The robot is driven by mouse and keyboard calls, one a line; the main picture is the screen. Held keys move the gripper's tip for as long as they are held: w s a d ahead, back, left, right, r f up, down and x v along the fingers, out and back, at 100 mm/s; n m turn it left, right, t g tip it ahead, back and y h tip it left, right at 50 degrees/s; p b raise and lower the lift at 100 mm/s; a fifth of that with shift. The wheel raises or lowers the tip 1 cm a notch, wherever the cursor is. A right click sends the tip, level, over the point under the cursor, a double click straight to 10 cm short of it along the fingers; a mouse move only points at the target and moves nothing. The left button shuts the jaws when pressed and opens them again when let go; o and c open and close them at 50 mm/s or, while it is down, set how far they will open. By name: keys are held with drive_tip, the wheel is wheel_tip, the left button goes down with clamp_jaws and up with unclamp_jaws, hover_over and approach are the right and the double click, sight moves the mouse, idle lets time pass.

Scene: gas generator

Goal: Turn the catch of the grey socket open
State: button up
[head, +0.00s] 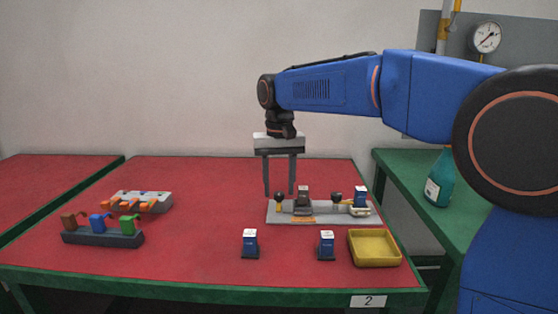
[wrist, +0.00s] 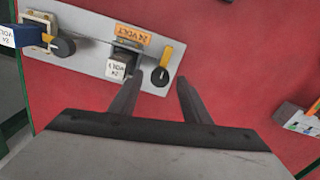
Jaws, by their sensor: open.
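The grey socket (wrist: 124,48) sits mid-plate on a light grey plate (wrist: 85,45), holding a dark block with a white "24 V" label (wrist: 117,69); the block also shows in the head view (head: 303,195). Next to it is a catch with a round black knob (wrist: 159,76) and a yellow lever (wrist: 166,55). In the head view this catch (head: 279,197) is at the plate's left end. My gripper (head: 279,193) is open and empty, pointing down, its fingertips at either side of the catch in this view. In the wrist view the gripper (wrist: 160,78) has the knob between its fingertips; contact cannot be told.
A blue block (head: 360,196) sits in a cream socket with its own black-knobbed catch (head: 336,197). Two blue blocks (head: 250,243) (head: 326,245) and a yellow tray (head: 375,261) stand in front. Two racks (head: 103,238) (head: 155,200) are at left. Red table is clear between.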

sight(279, 193)
wheel_tip(279, 193, up, 17)
idle(0.4)
drive_tip(key=shift+f, duration=0.15)
